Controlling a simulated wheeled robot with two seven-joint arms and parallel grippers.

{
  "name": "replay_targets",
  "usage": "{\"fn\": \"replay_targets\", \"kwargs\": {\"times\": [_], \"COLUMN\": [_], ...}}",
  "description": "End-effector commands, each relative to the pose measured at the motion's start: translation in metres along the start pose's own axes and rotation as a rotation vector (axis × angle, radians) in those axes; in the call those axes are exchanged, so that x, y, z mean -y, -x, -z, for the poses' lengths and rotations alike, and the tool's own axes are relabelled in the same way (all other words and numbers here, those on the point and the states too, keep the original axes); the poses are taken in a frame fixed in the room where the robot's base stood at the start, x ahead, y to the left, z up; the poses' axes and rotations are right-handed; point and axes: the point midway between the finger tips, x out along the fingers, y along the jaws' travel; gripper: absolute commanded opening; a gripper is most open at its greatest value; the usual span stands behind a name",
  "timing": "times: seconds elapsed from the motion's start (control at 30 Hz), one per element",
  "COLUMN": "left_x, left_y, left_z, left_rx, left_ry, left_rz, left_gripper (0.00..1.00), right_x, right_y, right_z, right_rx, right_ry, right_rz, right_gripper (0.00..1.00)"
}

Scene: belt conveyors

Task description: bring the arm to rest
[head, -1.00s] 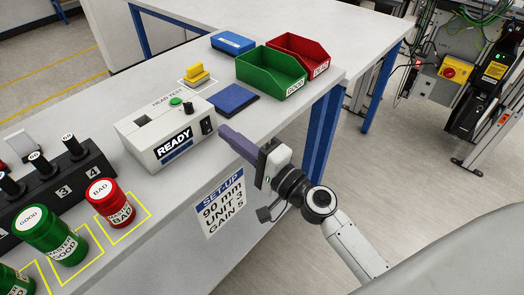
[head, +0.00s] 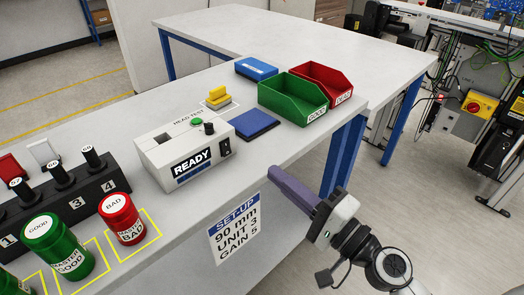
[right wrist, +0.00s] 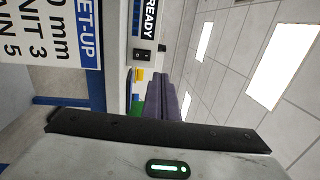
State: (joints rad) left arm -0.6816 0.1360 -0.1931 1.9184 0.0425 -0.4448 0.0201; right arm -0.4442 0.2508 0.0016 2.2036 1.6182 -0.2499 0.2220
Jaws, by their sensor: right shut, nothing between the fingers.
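My right gripper (head: 296,188) is in front of the bench's front edge, over the open floor, right of the set-up sign. Its purple fingers are together and hold nothing. In the right wrist view the shut fingers (right wrist: 167,99) point toward the bench front. My right arm (head: 375,255) comes in from the lower right. My left gripper is not in view.
The white bench (head: 145,105) carries a READY test box (head: 165,160), a blue pad (head: 243,124), green (head: 290,97) and red (head: 335,82) bins, red (head: 122,218) and green (head: 58,245) canisters, and a black rack (head: 50,205). A set-up sign (head: 234,228) hangs on its front.

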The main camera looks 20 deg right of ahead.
Motion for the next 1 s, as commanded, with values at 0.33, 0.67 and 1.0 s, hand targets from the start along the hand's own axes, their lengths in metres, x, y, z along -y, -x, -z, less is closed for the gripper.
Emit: {"fn": "replay_targets", "kwargs": {"times": [0.33,0.67,1.0], "left_x": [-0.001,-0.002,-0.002], "left_y": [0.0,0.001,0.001], "left_z": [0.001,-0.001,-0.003], "left_rx": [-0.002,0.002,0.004], "left_ry": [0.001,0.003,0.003], "left_rz": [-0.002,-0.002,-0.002], "left_gripper": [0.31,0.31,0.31], "right_x": [-0.056,-0.228,-0.3], "right_y": [0.011,0.097,0.17], "right_z": [-0.015,-0.062,-0.079], "right_rx": [0.028,0.296,0.558], "right_ry": [0.198,0.882,1.294], "right_rz": [-0.14,-0.596,-0.811], "right_gripper": [0.0,0.0,0.0]}}
